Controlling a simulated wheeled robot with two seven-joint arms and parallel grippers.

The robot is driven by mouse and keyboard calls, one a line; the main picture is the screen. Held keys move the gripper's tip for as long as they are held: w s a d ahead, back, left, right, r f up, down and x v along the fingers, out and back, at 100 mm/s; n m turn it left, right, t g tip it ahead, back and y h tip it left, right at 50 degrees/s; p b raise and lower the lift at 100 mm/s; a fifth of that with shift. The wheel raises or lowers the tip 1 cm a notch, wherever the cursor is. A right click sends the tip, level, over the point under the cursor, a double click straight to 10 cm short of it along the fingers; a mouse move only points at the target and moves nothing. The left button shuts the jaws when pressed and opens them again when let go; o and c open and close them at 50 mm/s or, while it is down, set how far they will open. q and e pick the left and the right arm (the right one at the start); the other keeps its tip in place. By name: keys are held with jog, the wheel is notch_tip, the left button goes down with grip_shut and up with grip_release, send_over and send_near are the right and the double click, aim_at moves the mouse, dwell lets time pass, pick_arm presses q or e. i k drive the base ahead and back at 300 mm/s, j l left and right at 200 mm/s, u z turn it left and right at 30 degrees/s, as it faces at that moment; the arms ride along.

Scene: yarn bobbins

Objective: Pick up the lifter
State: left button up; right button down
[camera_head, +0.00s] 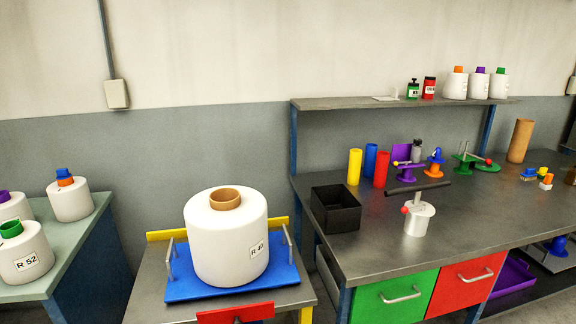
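What looks like the lifter (418,219) stands upright near the front of the dark workbench on the right. It has a pale grey cylinder base, a thin post, a black crossbar handle on top and a small red knob at its left side. Nothing covers it. Neither of my grippers shows in the head view.
A black open box (336,222) stands left of the lifter. Yellow, blue and red cylinders and coloured fixtures stand behind it. A large white bobbin (227,250) sits on a blue tray (196,290) on a lower table. A shelf (350,104) overhangs the bench's back.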

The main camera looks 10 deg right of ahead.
aim_at(416, 221)
jog(key=z, duration=1.2)
